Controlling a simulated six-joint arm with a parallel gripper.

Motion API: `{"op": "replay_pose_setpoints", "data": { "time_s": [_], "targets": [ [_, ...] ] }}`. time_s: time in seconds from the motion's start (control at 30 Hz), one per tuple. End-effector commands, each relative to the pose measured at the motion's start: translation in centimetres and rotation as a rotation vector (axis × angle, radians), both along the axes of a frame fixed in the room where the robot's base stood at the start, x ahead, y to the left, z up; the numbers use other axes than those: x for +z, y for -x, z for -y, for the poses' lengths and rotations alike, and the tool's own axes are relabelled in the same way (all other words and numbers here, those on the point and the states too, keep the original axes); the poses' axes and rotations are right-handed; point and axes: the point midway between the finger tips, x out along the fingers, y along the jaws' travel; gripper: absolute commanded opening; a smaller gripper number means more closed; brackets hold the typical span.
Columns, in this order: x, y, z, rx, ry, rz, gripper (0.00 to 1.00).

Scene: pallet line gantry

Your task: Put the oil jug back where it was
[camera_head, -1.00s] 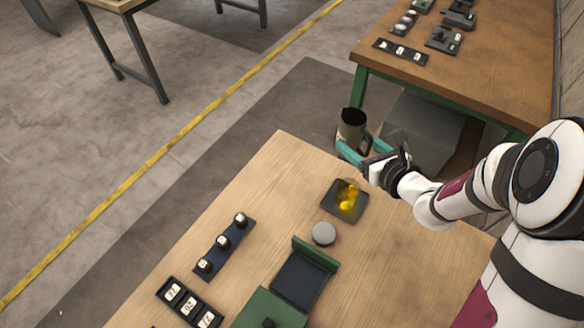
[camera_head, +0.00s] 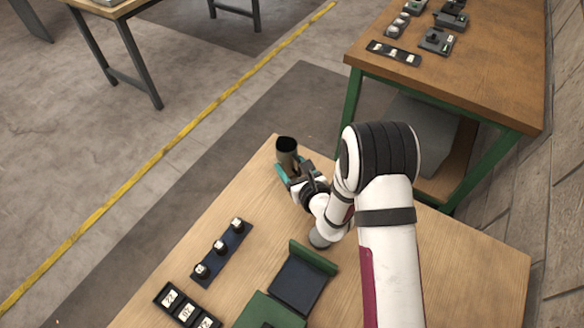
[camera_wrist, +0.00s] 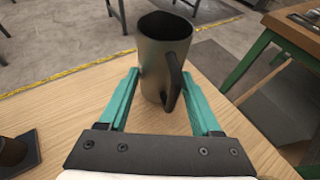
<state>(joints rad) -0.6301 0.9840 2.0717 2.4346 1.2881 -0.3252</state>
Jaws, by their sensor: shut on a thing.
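The oil jug (camera_head: 288,151) is a dark metallic, open-topped jug with a black handle. It is upright near the far corner of the wooden table. It also shows in the wrist view (camera_wrist: 153,70), with its handle to the right, toward my wrist. My gripper (camera_head: 286,174) is shut on the jug, its teal fingers on either side of the body, as the wrist view (camera_wrist: 163,88) shows. I cannot tell whether the jug's base touches the tabletop.
A brown bench (camera_head: 480,80) stands at the back right.

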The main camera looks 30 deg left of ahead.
Motion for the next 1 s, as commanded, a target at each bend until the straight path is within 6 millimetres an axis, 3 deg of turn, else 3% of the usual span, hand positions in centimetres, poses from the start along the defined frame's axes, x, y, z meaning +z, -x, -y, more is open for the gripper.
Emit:
{"op": "replay_pose_setpoints", "data": {
  "time_s": [0.1, 0.43, 0.47, 0.6, 0.63, 1.0],
  "targets": [
    [-1.14, -0.04, 0.01, 0.000, -0.002, 0.000, 0.00],
    [-1.44, -0.04, 0.04, 0.000, -0.002, 0.000, 0.00],
    [-1.51, -0.02, 0.05, 0.000, -0.001, 0.000, 0.67],
    [-1.46, -0.04, 0.04, 0.000, -0.001, 0.000, 0.92],
    [-1.45, -0.03, 0.05, 0.000, -0.001, 0.000, 0.96],
    [-0.84, 0.27, 0.56, 0.000, -0.001, 0.000, 0.96]
  ]
}}
